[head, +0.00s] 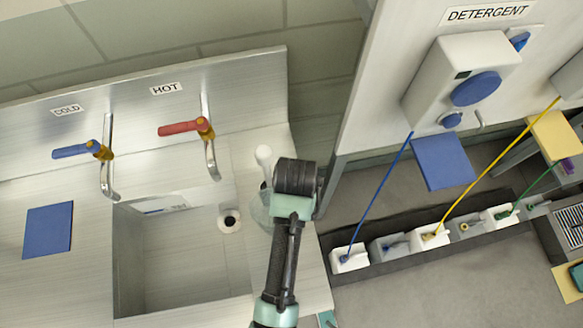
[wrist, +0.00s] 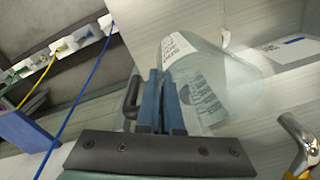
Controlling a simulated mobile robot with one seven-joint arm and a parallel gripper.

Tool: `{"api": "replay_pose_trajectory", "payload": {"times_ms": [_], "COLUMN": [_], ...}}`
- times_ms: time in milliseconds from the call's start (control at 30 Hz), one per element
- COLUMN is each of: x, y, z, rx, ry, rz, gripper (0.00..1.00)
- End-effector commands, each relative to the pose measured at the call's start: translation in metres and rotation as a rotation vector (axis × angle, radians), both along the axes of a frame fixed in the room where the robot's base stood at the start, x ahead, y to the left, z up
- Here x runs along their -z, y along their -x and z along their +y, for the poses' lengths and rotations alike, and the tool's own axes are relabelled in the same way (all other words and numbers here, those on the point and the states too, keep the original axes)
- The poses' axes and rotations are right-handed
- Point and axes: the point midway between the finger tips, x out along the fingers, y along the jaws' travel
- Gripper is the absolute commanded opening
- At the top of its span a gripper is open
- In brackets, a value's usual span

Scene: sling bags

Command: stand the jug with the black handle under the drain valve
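The clear jug (head: 258,208) is at the right end of the sink counter in the head view, partly behind my arm. In the wrist view the see-through jug (wrist: 238,78) has printed labels and a black handle (wrist: 131,98) on its left. My gripper (wrist: 162,98) has its blue fingers close together at the handle side of the jug, seemingly shut on it. Whether they pinch the handle or the wall is hard to tell. In the head view my gripper is largely hidden behind my wrist. I cannot make out the drain valve for certain.
The sink basin (head: 180,260) lies left of the jug, with a blue cold tap (head: 85,150) and a red hot tap (head: 188,127). A detergent dispenser (head: 462,82) is on the right panel. Below it, a row of white and grey containers (head: 430,235) has coloured tubes.

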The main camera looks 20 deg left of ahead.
Motion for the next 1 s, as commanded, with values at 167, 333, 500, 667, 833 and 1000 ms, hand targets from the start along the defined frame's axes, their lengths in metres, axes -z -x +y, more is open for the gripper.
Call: {"api": "replay_pose_trajectory", "payload": {"times_ms": [167, 333, 500, 667, 833, 1000], "x": [0.019, 0.04, 0.045, 0.045, 0.049, 0.048], "y": [0.0, 0.0, -0.001, -0.001, -0.001, 0.0], "z": [0.0, 0.0, 0.0, 0.0, 0.0, 0.0], "rx": [0.0, 0.0, 0.0, 0.0, 0.0, 0.0], "ry": [0.0, 0.0, 0.0, 0.0, 0.0, 0.0], "rz": [0.002, 0.0, -0.003, -0.003, -0.002, -0.002], "gripper": [0.0, 0.0, 0.0, 0.0, 0.1, 0.33]}}
